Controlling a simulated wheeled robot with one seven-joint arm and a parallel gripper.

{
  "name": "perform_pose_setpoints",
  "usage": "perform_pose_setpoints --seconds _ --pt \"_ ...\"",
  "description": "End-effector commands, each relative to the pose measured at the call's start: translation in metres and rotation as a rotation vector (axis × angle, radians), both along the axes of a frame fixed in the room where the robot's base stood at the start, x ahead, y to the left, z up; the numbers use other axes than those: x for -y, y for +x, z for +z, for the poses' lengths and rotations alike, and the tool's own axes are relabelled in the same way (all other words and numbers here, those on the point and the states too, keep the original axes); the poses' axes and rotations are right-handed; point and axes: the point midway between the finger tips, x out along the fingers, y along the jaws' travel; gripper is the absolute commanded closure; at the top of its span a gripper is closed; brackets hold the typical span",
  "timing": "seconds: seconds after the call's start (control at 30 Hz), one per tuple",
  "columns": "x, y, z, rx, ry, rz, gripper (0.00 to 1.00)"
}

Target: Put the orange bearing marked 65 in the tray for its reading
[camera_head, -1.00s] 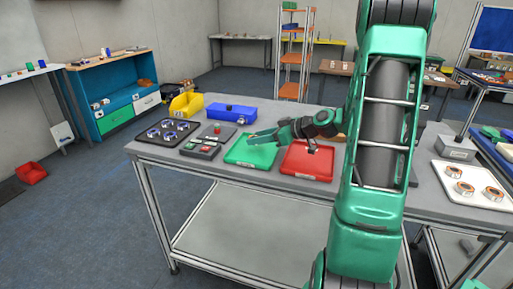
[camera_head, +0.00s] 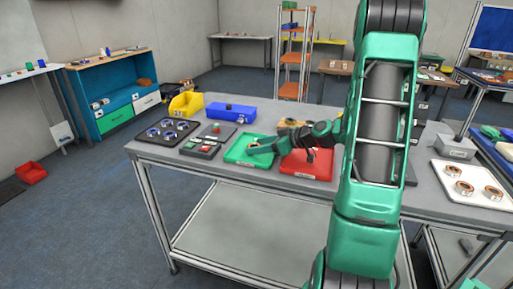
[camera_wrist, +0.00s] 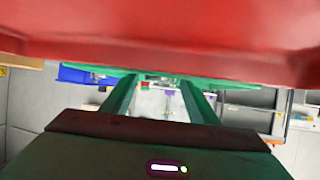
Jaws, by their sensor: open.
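My gripper (camera_head: 252,147) is low over the green tray (camera_head: 236,156) in the head view, its fingers pointing left. In the wrist view the two green fingers (camera_wrist: 157,88) stand apart, with the green tray (camera_wrist: 100,70) beyond them. No bearing shows clearly between them. The red tray (camera_head: 305,174) lies just right of the green one, under my wrist. A red surface, seemingly that tray, fills the top of the wrist view (camera_wrist: 160,35). No mark 65 is legible, and I cannot pick out that bearing.
A white tray (camera_head: 450,178) with orange-brown rings (camera_head: 464,188) is at right.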

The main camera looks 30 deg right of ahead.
Motion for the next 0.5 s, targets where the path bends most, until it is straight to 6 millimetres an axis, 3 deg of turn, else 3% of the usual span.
perform_pose_setpoints --seconds 0.23,0.5 --pt "0.003 -0.009 0.006 -0.004 0.002 0.003 0.42" --pt "0.025 -0.051 0.03 -0.002 0.0 0.0 0.42"
